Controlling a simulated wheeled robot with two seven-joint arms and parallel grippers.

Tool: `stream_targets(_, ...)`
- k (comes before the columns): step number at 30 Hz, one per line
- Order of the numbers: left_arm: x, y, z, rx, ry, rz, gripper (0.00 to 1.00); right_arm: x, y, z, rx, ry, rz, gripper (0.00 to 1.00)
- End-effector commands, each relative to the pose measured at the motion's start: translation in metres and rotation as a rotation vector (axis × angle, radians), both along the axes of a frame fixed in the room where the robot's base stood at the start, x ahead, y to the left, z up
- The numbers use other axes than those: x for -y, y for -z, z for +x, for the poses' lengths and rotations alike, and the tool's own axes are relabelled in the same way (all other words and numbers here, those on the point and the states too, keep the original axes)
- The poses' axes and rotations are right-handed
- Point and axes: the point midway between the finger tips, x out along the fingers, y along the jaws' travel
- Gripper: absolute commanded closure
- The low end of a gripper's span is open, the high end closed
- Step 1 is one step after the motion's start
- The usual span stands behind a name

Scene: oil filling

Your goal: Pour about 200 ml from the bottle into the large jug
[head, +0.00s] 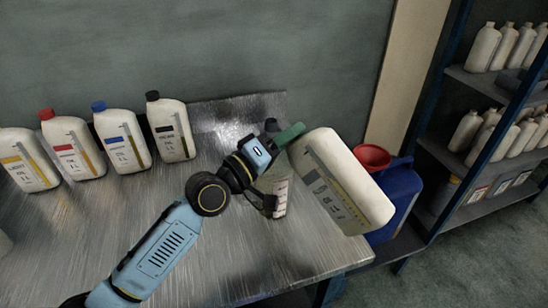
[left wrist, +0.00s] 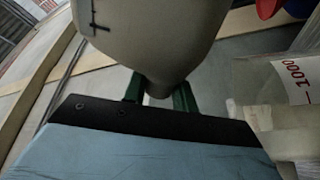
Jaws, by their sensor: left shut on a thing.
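My left gripper (head: 290,136) has green fingers and is shut on the neck of a pale bottle (head: 345,185). The bottle has a printed label and a grey level strip, and is tilted, its wide body reaching down to the right near the table's right edge. In the left wrist view the bottle (left wrist: 155,35) narrows to its neck between the green fingers (left wrist: 160,100). A clear jug (head: 281,195) with red marks stands on the table, partly hidden behind the gripper. It also shows in the left wrist view (left wrist: 270,117), marked 1000, beside the neck. I cannot see any liquid stream.
Bottles with yellow (head: 25,160), red (head: 72,145), blue (head: 122,140) and black (head: 170,128) markings stand along the back left of the metal table (head: 240,265). A blue canister (head: 398,195) with a red funnel (head: 372,156) is beyond the right edge. Shelves (head: 480,190) hold more bottles.

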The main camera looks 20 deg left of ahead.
Motion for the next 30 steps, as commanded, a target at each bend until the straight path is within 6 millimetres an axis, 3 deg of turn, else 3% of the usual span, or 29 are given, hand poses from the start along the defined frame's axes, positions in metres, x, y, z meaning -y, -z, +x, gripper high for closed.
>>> stream_targets(30,-0.0006,-0.005,0.0002,-0.046,0.001,-0.102,1.0,-0.0082,-0.0053,-0.0003,0.001,0.004,0.011,0.64)
